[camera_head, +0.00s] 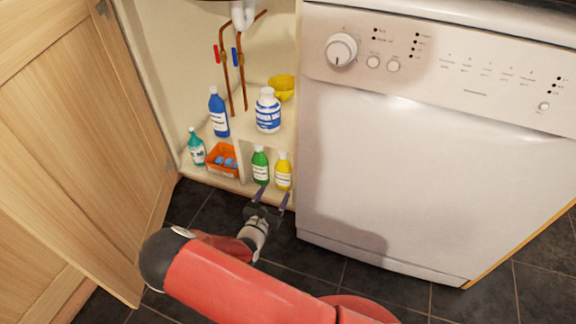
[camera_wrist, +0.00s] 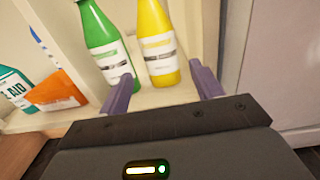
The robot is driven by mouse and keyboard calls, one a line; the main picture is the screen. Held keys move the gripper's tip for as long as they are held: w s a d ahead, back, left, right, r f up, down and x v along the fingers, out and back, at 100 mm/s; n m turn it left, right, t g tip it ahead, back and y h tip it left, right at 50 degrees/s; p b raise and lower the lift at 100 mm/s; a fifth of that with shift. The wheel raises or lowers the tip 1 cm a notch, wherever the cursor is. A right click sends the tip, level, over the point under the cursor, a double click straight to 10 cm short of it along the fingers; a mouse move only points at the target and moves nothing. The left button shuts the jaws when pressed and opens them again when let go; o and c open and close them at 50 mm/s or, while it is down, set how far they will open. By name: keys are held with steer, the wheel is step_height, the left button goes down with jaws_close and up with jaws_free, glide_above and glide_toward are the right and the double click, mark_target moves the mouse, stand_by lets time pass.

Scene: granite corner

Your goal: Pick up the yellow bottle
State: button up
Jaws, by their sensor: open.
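The yellow bottle (camera_head: 283,172) stands upright on the lower level of the open cabinet, at its right end beside the dishwasher. It has a white cap and a white label. My gripper (camera_head: 271,198) is open and empty, low at the cabinet's front edge. Its two purple fingers (camera_wrist: 163,88) point into the cabinet.
A white dishwasher (camera_head: 430,170) borders the cabinet on the right. An open wooden door (camera_head: 85,120) is on the left. An orange box (camera_head: 222,172) and a teal bottle (camera_head: 196,148) stand further left. A blue-and-white tub (camera_head: 268,112) and yellow bowl (camera_head: 284,84) sit above.

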mark_target(281, 178)
steer(key=b+x, duration=0.1)
steer(key=x, duration=0.7)
steer(key=shift+r, duration=0.25)
steer(key=c, duration=1.1)
